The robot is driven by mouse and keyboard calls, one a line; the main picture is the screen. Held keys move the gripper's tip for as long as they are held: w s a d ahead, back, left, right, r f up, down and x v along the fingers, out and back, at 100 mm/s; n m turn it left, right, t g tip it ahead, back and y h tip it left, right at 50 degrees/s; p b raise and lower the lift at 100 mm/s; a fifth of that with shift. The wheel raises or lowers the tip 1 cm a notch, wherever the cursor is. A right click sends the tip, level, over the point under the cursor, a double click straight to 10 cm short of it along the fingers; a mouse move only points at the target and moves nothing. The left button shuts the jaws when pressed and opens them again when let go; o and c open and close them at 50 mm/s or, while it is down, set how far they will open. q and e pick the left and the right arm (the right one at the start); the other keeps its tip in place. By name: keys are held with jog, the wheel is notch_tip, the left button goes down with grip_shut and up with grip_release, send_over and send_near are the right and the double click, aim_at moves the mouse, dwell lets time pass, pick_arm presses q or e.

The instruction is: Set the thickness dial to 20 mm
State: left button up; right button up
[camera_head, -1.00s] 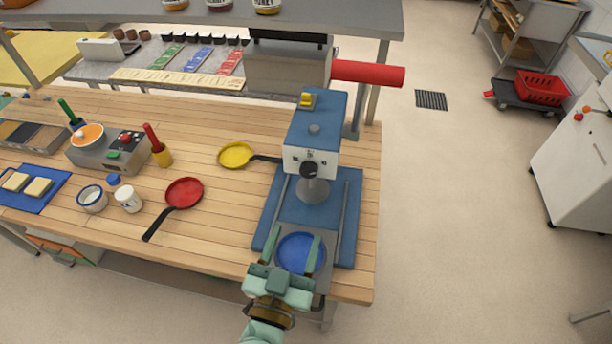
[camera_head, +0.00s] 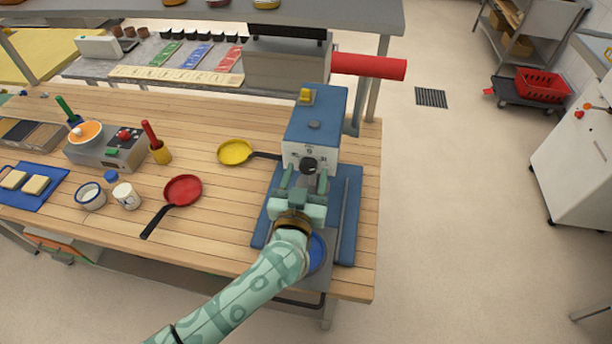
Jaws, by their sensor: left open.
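The blue press-like machine (camera_head: 318,118) stands at the right end of the wooden table. Its white front panel carries a black round thickness dial (camera_head: 308,165) with small marks around it, too small to read surely. My left gripper (camera_head: 305,178) is open, its two green fingers pointing up at the panel, just below and to either side of the dial. I cannot tell whether they touch it. The gripper and arm hide the machine's lower middle and most of a blue round plate (camera_head: 317,254) at its front. My right gripper is not in view.
A yellow pan (camera_head: 235,152) and a red pan (camera_head: 183,189) lie left of the machine. A yellow switch (camera_head: 306,95) sits on the machine's top. A red roll (camera_head: 368,67) juts out behind.

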pick_arm(q)
jog(key=shift+w, duration=0.2)
jog(key=c, duration=1)
